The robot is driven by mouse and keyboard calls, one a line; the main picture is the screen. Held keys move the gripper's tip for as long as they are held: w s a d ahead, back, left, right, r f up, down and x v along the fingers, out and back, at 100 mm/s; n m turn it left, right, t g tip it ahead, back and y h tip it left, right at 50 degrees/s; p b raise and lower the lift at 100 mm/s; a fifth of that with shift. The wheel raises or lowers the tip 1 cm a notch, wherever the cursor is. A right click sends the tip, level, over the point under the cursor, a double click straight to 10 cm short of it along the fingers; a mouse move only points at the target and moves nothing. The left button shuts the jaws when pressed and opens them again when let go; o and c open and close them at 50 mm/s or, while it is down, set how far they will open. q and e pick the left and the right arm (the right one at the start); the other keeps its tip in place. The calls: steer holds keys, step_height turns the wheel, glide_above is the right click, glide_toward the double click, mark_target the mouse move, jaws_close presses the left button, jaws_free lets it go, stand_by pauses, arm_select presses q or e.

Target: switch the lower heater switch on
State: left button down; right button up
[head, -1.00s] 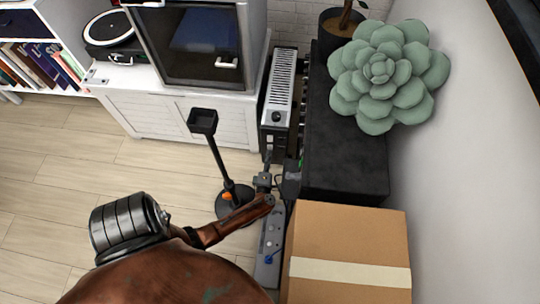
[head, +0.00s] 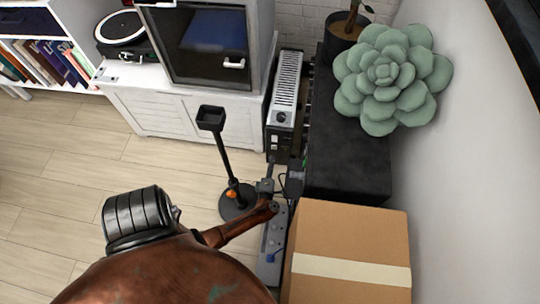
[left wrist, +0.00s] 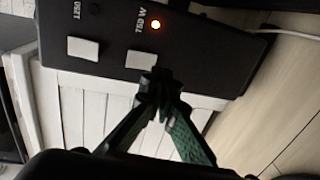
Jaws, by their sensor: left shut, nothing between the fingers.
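The white heater (head: 286,80) stands beside the white cabinet, with a dark control panel (head: 279,143) on its front end. In the left wrist view, that panel (left wrist: 200,48) carries two pale rocker switches. The 1250 W switch (left wrist: 83,48) has a dark lamp. In the head view, the left gripper (head: 270,165) is small below the panel.
A cardboard box (head: 345,235) and a black bench (head: 345,165) with a large succulent (head: 385,75) stand to the right. A black stand (head: 222,150) rises from the floor to the left. A grey power strip (head: 272,240) lies by the box. Open floor lies left.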

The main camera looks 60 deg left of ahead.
arm_select(q)
steer(key=f+p+v, duration=0.2)
steer(key=v, duration=0.8)
steer(key=shift+d+f, duration=0.2)
steer(key=shift+d, duration=0.05)
arm_select(e)
steer(key=r, duration=0.2)
steer(key=s+r+g, duration=0.1)
steer(key=shift+s+r, duration=0.1)
steer(key=shift+r, duration=0.25)
arm_select(q)
steer(key=shift+s, duration=0.1)
